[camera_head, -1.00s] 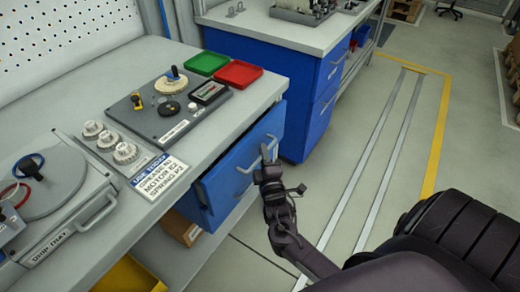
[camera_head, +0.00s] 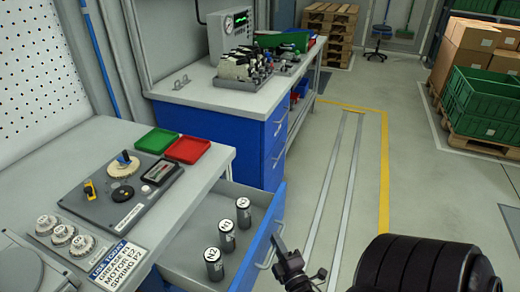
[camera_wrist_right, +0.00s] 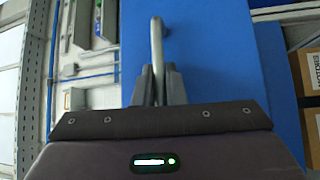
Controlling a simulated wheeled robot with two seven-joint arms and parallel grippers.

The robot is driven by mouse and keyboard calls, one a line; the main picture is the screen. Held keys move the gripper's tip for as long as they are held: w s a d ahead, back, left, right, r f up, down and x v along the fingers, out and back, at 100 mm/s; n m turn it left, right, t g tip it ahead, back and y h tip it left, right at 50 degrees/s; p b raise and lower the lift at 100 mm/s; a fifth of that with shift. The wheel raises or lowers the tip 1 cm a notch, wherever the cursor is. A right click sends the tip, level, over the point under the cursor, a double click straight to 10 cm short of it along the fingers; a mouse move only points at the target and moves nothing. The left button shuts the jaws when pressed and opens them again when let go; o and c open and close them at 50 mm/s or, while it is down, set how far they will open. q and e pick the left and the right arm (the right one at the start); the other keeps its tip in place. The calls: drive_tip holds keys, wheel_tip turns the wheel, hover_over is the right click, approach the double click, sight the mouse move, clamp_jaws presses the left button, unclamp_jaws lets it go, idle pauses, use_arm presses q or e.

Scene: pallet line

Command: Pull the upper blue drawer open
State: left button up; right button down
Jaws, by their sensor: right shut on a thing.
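The upper blue drawer (camera_head: 270,225) stands pulled well out from under the near workbench, its grey inside showing. Three dark cylinders with light numbered tops, one of them here (camera_head: 227,236), stand upright in it. The drawer's bar handle (camera_head: 266,256) is on its front face; it also shows in the right wrist view (camera_wrist_right: 157,42) against the blue front. My right gripper (camera_head: 279,246) is at the handle, in front of the drawer. In the right wrist view its fingers (camera_wrist_right: 158,82) are closed around the bar. My left gripper is out of view.
The near bench carries a grey device panel (camera_head: 118,195), a green tray (camera_head: 157,140), a red tray (camera_head: 187,149) and a label sign (camera_head: 118,262). A second blue cabinet (camera_head: 262,150) stands beyond the drawer. Open floor (camera_head: 335,200) lies to the right.

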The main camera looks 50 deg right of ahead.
drive_tip(key=s+d+p, duration=0.1)
drive_tip(key=s+d, duration=0.2)
drive_tip(key=s, duration=0.6)
drive_tip(key=shift+d+p, duration=0.35)
drive_tip(key=shift+p, duration=0.05)
drive_tip(key=shift+f, duration=0.1)
drive_tip(key=c, duration=1.5)
unclamp_jaws()
drive_tip(key=r+b+v, duration=0.1)
drive_tip(key=v, duration=0.6)
drive_tip(key=shift+s+a+f, duration=0.15)
drive_tip(key=shift+s+f, duration=0.25)
drive_tip(key=shift+f, duration=0.1)
